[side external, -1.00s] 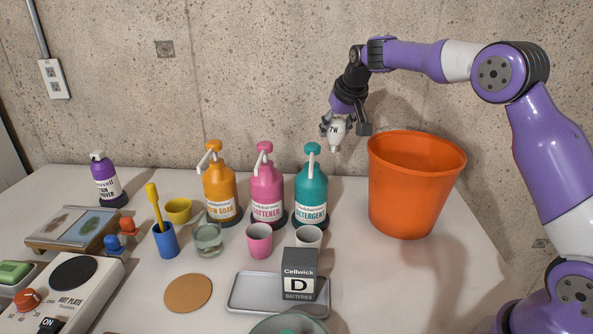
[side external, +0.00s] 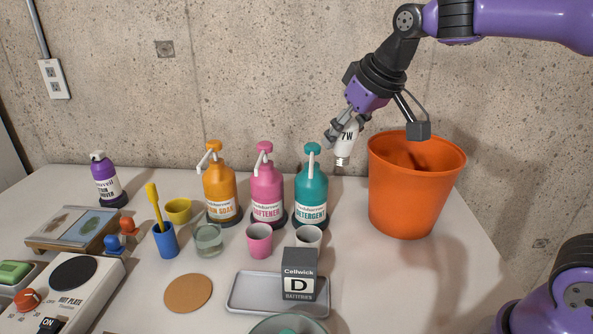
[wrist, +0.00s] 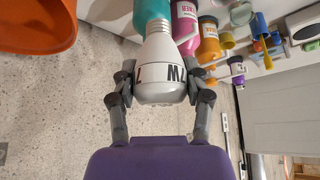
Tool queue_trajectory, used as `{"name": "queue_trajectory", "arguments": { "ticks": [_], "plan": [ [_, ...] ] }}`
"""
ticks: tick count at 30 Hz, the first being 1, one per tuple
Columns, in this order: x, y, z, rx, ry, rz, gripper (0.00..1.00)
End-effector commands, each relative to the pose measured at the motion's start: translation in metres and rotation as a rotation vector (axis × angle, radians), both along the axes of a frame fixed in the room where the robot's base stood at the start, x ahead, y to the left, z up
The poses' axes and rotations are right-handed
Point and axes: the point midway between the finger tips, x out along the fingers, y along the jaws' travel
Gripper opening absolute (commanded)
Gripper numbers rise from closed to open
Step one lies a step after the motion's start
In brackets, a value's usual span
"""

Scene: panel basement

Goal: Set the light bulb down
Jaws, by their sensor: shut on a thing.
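My gripper (side external: 347,122) is shut on the white light bulb (side external: 345,144), marked 7W, and holds it in the air with its screw base pointing down. The bulb hangs above the back of the table, left of the orange bucket and up and right of the teal detergent bottle (side external: 311,187). In the wrist view, the bulb (wrist: 162,70) sits between the two fingers of my gripper (wrist: 160,82), with its base pointing away from me.
The orange bucket (side external: 405,200) stands at right. Pink (side external: 267,190) and orange (side external: 220,192) pump bottles line the back. A grey tray (side external: 250,292) bears a battery box (side external: 299,272). A cork disc (side external: 188,293) lies beside it. Bare table (side external: 380,280) shows at front right.

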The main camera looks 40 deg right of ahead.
Motion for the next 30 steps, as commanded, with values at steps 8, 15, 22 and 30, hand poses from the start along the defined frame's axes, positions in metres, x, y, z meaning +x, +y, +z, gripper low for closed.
{"name": "queue_trajectory", "arguments": {
  "ticks": [8,15,22,30],
  "plan": [
    [-0.008,0.105,-0.023,0.002,0.003,0.338,0.14],
    [-0.02,0.225,-0.046,0.003,0.002,0.678,0.14],
    [-0.058,0.319,-0.068,0.007,-0.004,0.941,0.14],
    [-0.066,0.346,-0.084,0.009,-0.004,1.029,0.14]
  ]
}}
